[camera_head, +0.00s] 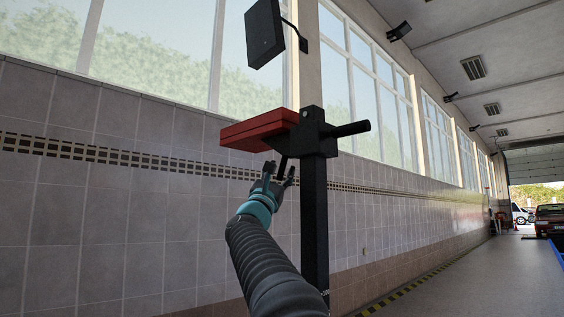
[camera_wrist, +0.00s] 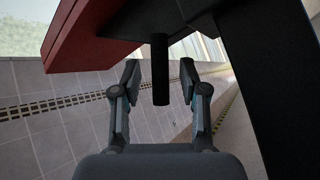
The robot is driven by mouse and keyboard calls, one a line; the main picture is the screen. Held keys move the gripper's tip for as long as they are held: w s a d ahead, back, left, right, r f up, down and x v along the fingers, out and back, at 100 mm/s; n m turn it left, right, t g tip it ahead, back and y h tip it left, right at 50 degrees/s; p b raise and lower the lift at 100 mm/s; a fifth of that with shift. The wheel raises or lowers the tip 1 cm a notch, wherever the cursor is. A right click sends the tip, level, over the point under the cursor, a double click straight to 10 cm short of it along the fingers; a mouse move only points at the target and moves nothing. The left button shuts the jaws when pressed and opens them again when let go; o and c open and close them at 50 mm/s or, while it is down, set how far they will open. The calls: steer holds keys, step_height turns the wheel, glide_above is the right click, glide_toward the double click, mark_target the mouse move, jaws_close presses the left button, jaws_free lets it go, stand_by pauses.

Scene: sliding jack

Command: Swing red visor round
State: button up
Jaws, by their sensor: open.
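The red visor (camera_head: 258,130) is a flat red block with a dark underside, joined to the top of a black post (camera_head: 314,215) and pointing left. In the wrist view the red visor (camera_wrist: 92,32) fills the upper left. A short dark peg (camera_wrist: 160,75) hangs down from its underside; in the head view the peg (camera_head: 282,166) shows only partly. My gripper (camera_head: 279,178) is just below the visor, left of the post. In the wrist view its two fingers (camera_wrist: 160,84) are open, one on each side of the peg, with a gap on both sides.
A black handle (camera_head: 348,129) sticks out to the right of the post head. A dark box (camera_head: 264,33) hangs on a bracket above. A tiled wall (camera_head: 110,215) with windows runs behind. The floor (camera_head: 460,285) to the right is open, with a car (camera_head: 549,217) far off.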

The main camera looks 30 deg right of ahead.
steer(key=shift+x, duration=0.75)
jaws_close()
